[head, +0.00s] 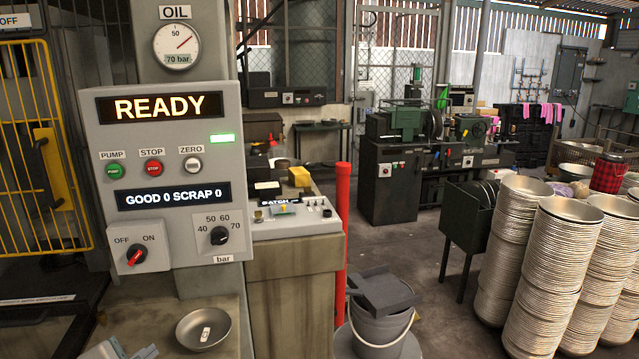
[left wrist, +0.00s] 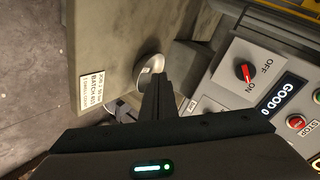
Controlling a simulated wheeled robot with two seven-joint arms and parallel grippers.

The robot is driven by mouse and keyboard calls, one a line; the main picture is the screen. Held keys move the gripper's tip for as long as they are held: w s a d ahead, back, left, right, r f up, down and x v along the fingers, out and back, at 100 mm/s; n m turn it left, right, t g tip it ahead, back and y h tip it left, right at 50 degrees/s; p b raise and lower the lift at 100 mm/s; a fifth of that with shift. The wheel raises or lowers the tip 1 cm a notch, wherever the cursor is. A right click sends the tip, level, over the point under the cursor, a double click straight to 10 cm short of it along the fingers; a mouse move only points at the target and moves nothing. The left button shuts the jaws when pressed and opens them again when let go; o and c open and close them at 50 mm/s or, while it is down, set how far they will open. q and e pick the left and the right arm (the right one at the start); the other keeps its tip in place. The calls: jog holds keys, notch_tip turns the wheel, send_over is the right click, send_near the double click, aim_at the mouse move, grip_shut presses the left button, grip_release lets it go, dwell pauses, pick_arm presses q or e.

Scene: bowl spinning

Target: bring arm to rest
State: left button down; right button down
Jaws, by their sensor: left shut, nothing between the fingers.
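My left gripper (left wrist: 157,80) shows in the left wrist view as dark fingers, shut with nothing between them. In that view its tips are just below a small metal bowl (left wrist: 150,66); I cannot tell the gap between them. In the head view the bowl (head: 203,328) sits upright on the bench below the control panel, with a small white tag in it. I cannot make out my left gripper in the head view. My right gripper is in neither view.
The control panel (head: 165,180) reads READY and GOOD 0 SCRAP 0. Its red OFF/ON knob (head: 137,256) appears turned toward ON. A red post (head: 342,235) and grey bucket (head: 383,325) stand right of the bench. Tall bowl stacks (head: 555,275) stand at the right.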

pick_arm(q)
jog(key=s+d+f+n+g+h, duration=0.1)
jog(key=s+d+f+n+g, duration=0.15)
jog(key=s+f, duration=0.45)
jog(key=s+d+f+n+g, duration=0.1)
jog(key=s+d+f, duration=0.3)
jog(key=f, duration=0.5)
jog(key=s+d+f+n+g, duration=0.25)
jog(key=s+f, duration=0.25)
jog(key=s, duration=0.5)
jog(key=s+d+f+n+g, duration=0.25)
jog(key=s+f, duration=0.35)
jog(key=s, duration=0.4)
notch_tip(320, 180, down, 27)
jog(key=s+a+f+g, duration=0.1)
jog(key=s+a+f, duration=0.1)
jog(key=s+f, duration=0.7)
jog(key=s+a+f+g, duration=0.1)
jog(key=s+a+f, duration=0.1)
jog(key=s+f, duration=0.8)
jog(key=shift+h, duration=0.3)
jog(key=shift+s+r, duration=0.1)
jog(key=shift+s, duration=0.05)
